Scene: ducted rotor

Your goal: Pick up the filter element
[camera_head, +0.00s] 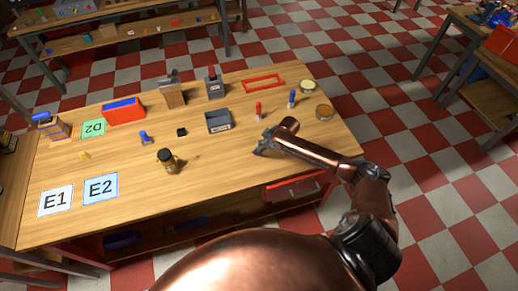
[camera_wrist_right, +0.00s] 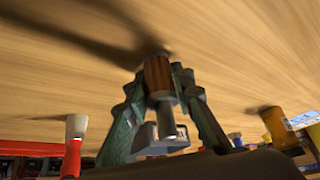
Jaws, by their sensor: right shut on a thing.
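My right gripper (camera_head: 264,150) is low over the right half of the wooden table in the head view. In the right wrist view its two green fingers (camera_wrist_right: 160,95) are closed around a brown cylinder with a grey metal stem, which appears to be the filter element (camera_wrist_right: 158,76). The cylinder's far end is close to the tabletop beside its dark shadow; I cannot tell whether it touches. In the head view the held piece is too small to make out at the gripper. My left gripper is not in view.
A dark-capped jar (camera_head: 167,160) stands to the left. Cards E1 (camera_head: 56,201) and E2 (camera_head: 101,188) lie front left. The front middle is clear.

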